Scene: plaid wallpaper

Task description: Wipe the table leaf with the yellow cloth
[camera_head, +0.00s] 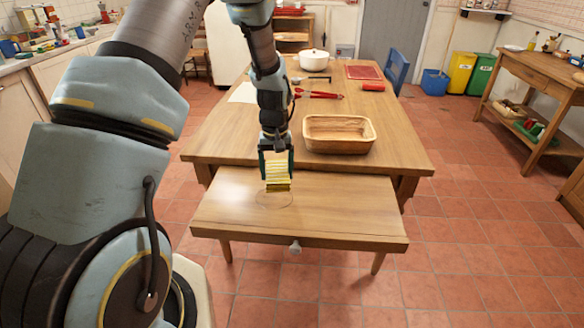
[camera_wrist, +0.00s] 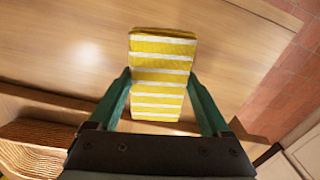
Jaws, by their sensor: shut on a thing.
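The yellow cloth (camera_wrist: 160,75) has white stripes and looks like a folded pad. My gripper (camera_wrist: 160,88) is shut on it, with one green finger on each side. In the head view my gripper (camera_head: 277,165) points down and the cloth (camera_head: 278,178) hangs below it, over the left part of the table leaf (camera_head: 340,210). The leaf is bare wood, lower than the main tabletop, with a faint ring-shaped mark (camera_head: 275,199) near the cloth. I cannot tell whether the cloth touches the leaf.
A wicker basket (camera_head: 339,146) stands on the main table (camera_head: 405,150) just behind the leaf. Farther back are a white pot (camera_head: 314,60), red-handled tongs (camera_head: 320,95) and a red mat (camera_head: 363,73). The leaf's right half is clear.

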